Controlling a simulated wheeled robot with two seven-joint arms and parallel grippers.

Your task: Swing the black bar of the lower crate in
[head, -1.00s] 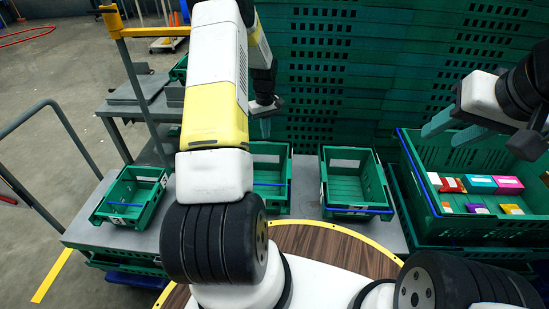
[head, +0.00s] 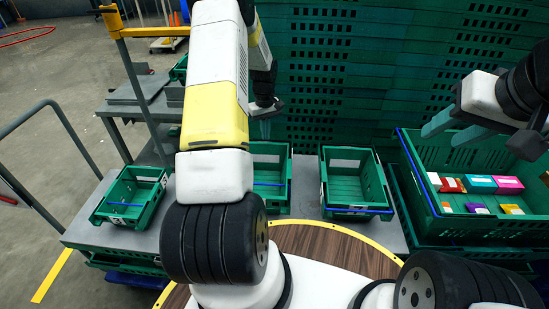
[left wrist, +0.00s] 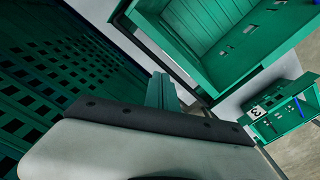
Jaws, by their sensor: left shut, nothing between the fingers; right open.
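At the right of the head view, a large green crate (head: 420,178) with a blue bar along its left rim sits on a lower green crate (head: 396,200). Only a strip of the lower crate's left side shows, and I cannot make out its black bar. My left gripper (head: 265,128) hangs in front of the green crate wall, left of that stack and apart from it. Its fingers are shut and empty; they also show in the left wrist view (left wrist: 162,92). My right gripper (head: 455,130) is open above the left part of the large crate.
Several coloured boxes (head: 481,184) lie in the large upper crate. Small green crates (head: 357,206) stand on a grey table (head: 306,185). A tall wall of stacked green crates (head: 350,60) closes off the back.

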